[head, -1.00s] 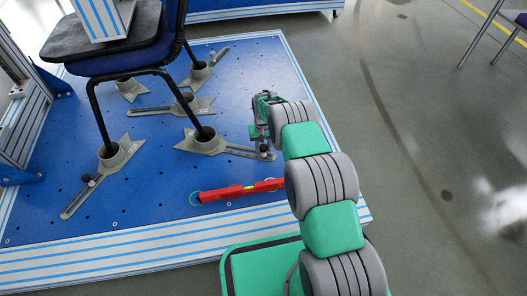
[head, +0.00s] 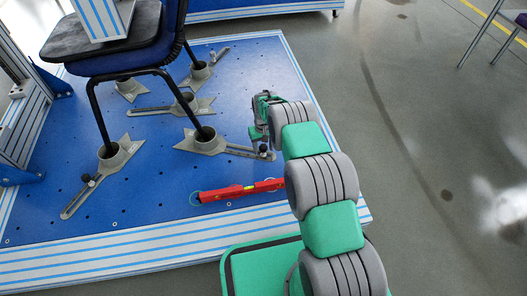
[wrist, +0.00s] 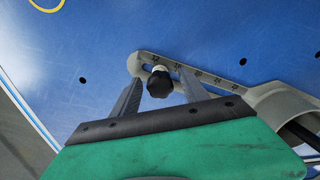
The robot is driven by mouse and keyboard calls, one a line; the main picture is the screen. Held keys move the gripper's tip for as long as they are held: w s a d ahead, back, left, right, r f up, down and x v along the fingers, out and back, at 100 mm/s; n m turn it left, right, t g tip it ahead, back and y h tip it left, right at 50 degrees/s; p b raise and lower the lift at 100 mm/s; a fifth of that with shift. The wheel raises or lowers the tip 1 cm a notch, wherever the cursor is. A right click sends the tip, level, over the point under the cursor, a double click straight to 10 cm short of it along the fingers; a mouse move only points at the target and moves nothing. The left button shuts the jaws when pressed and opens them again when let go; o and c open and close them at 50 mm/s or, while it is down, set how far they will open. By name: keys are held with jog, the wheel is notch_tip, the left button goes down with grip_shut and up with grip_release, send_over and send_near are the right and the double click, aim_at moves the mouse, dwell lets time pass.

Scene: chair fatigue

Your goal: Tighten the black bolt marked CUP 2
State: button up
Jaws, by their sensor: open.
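A black bolt with a knob-like head (wrist: 159,84) stands in the slot of a grey clamp arm (wrist: 222,84). No CUP 2 marking is readable. In the wrist view my gripper (wrist: 160,76) is open, with one finger on each side of the bolt head and gaps showing between. Whether the fingers are at the height of the head is hard to tell. In the head view the bolt (head: 264,149) shows just below my gripper (head: 259,136), at the right end of the clamp arm. The clamp's cup (head: 205,141) holds a chair leg.
A red spirit level (head: 238,191) lies on the blue platform (head: 130,215) in front of the clamp. The chair (head: 120,62) stands in several grey cups. Another black bolt (head: 89,180) is on the front left clamp. Bare floor (head: 420,150) lies to the right.

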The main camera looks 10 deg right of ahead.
jog(key=shift+n, duration=0.4)
jog(key=n, duration=0.4)
jog(key=shift+n, duration=2)
jog(key=n, duration=0.4)
